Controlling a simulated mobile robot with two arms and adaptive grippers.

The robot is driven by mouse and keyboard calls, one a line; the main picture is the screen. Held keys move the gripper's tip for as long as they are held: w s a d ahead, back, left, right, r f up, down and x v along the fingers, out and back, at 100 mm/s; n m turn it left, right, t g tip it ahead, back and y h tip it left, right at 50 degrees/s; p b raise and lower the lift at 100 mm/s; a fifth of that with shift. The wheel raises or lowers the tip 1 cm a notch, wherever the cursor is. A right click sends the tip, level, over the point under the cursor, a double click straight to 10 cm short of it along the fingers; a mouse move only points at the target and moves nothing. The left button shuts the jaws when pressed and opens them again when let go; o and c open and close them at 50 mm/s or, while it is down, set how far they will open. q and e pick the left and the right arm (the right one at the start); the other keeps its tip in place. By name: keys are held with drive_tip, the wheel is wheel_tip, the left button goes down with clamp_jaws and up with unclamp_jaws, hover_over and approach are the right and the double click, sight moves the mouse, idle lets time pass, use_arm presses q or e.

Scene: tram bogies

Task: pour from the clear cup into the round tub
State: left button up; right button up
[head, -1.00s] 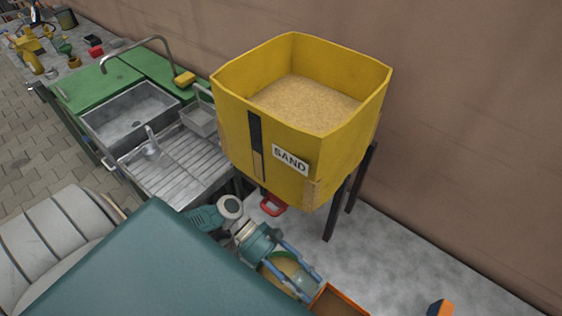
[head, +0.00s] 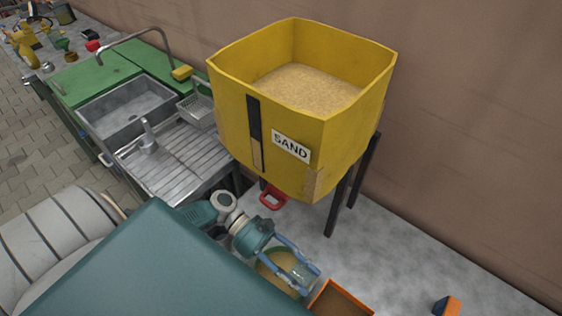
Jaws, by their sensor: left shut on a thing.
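My left gripper (head: 293,267) reaches in from the left at the bottom of the head view. Its blue fingers are shut on the clear cup (head: 297,275), which is see-through and partly hidden by the fingers. The cup looks tilted, but its exact angle and what is in it are hard to tell. The round tub (head: 266,272), with a tan inside, lies just left of and under the cup in the picture. The arm and my teal body hide part of it. My right gripper is not in view.
A yellow sand hopper (head: 234,130) on dark legs stands behind the gripper, with a red handle (head: 272,198) below. An orange-rimmed box (head: 341,298) is right of the cup. A sink (head: 132,112) is at the left.

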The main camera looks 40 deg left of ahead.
sight(294, 268)
use_arm(q)
drive_tip(key=shift+a+f+h+b, duration=0.35)
drive_tip(key=shift+a+h+b, duration=0.15)
drive_tip(key=shift+b, duration=0.45)
drive_tip(key=shift+r, duration=0.1)
drive_tip(key=shift+a+r+h+b, duration=0.2)
drive_tip(key=shift+h+b, duration=0.6)
drive_tip(key=shift+b, duration=0.2)
drive_tip(key=shift+a+r+h+b, duration=0.25)
drive_tip(key=shift+r+h+b, duration=0.15)
drive_tip(key=shift+r+h, duration=0.55)
drive_tip(key=shift+a+r+h+b, duration=0.25)
drive_tip(key=shift+r+h+b, duration=0.15)
drive_tip(key=shift+r+h, duration=0.55)
drive_tip(key=shift+g+h, duration=0.3)
drive_tip(key=shift+h, duration=0.4)
drive_tip(key=shift+a+r+p, duration=0.15)
drive_tip(key=shift+r+p, duration=0.4)
drive_tip(key=shift+r, duration=0.7)
drive_tip(key=shift+a+r+p, duration=0.15)
drive_tip(key=shift+r+p, duration=0.35)
drive_tip(key=shift+r, duration=0.9)
drive_tip(key=shift+a+r+h+p, duration=0.3)
drive_tip(key=shift+r+h, duration=0.35)
drive_tip(key=shift+r, duration=0.45)
drive_tip(key=shift+a+r+h+p, duration=0.2)
drive_tip(key=shift+r+h, duration=0.45)
drive_tip(key=shift+r, duration=0.45)
drive_tip(key=shift+f, duration=0.1)
